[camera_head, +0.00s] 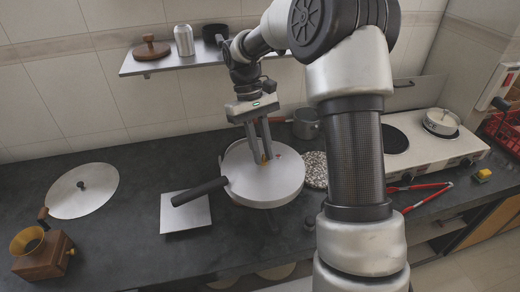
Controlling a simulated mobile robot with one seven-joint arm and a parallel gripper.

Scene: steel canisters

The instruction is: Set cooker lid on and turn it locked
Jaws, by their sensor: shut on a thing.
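The cooker lid (263,185) is a wide, pale grey disc with a long black handle (200,191) pointing left and slightly down. My gripper (262,158) comes down from above onto the lid's upper middle, its two fingers shut on the lid by a small orange-brown part. A little red mark shows on the lid to the right of the fingers. A pale rim shows at the disc's front edge. The cooker body cannot be made out beneath the lid, so I cannot tell whether the lid is seated or how it is turned.
A flat lid (82,190) lies left; a coffee grinder (43,251) stands in front. A white square plate (186,212) sits under the handle. A speckled round mat (315,170) and pot (306,123) are beyond. Red-handled tool (420,187) and stove (425,140) are right.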

